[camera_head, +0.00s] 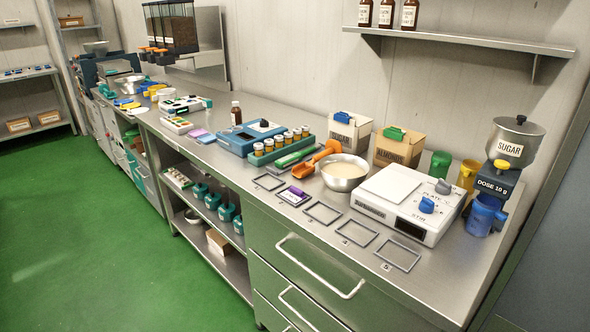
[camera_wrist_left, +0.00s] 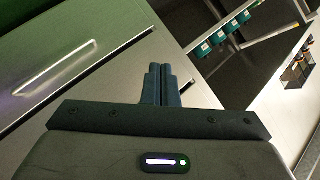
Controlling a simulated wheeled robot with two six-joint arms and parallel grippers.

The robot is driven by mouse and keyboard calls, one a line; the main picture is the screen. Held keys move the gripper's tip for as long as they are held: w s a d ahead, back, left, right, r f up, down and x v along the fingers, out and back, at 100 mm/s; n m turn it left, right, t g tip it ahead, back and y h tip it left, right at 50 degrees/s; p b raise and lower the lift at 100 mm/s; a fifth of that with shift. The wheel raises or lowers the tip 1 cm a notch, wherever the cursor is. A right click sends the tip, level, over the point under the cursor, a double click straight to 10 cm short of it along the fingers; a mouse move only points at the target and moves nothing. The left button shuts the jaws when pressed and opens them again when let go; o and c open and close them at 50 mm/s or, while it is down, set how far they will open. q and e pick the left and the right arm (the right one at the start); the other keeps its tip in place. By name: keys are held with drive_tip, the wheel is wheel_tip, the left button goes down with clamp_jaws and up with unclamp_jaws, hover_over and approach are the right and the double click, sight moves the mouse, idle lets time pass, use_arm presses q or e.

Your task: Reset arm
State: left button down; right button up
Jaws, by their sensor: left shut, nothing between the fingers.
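In the left wrist view, my left gripper (camera_wrist_left: 163,72) is shut with its two dark fingers together and nothing between them. It is in front of a metal cabinet with a drawer handle (camera_wrist_left: 55,82). Neither arm nor gripper shows in the head view. My right gripper is in neither view.
The steel counter (camera_head: 225,165) holds a hotplate stirrer (camera_head: 400,200), a bowl (camera_head: 344,173), an orange scoop (camera_head: 312,165), a sugar dispenser (camera_head: 507,150) and several vials (camera_head: 281,143). Teal bottles (camera_head: 213,200) stand on the shelf below. The green floor (camera_head: 80,230) is clear.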

use_arm(q)
drive_tip(key=s+a+f+n+g+y, duration=0.1)
drive_tip(key=s+a+f+n+g, duration=0.15)
drive_tip(key=s+f, duration=0.5)
drive_tip(key=s+a+f+n+g+y, duration=0.25)
drive_tip(key=s+f, duration=0.35)
drive_tip(key=s, duration=0.3)
drive_tip(key=s+f+n+g, duration=0.2)
drive_tip(key=s+f+g, duration=0.1)
drive_tip(key=s, duration=0.8)
drive_tip(key=s+f+n+g+h, duration=0.1)
drive_tip(key=s+f+n+g, duration=0.2)
drive_tip(key=s, duration=0.8)
wheel_tip(320, 180, down, 2)
drive_tip(key=shift+s+d+f+g, duration=0.15)
drive_tip(key=shift+d+g, duration=0.15)
drive_tip(key=shift+g, duration=0.3)
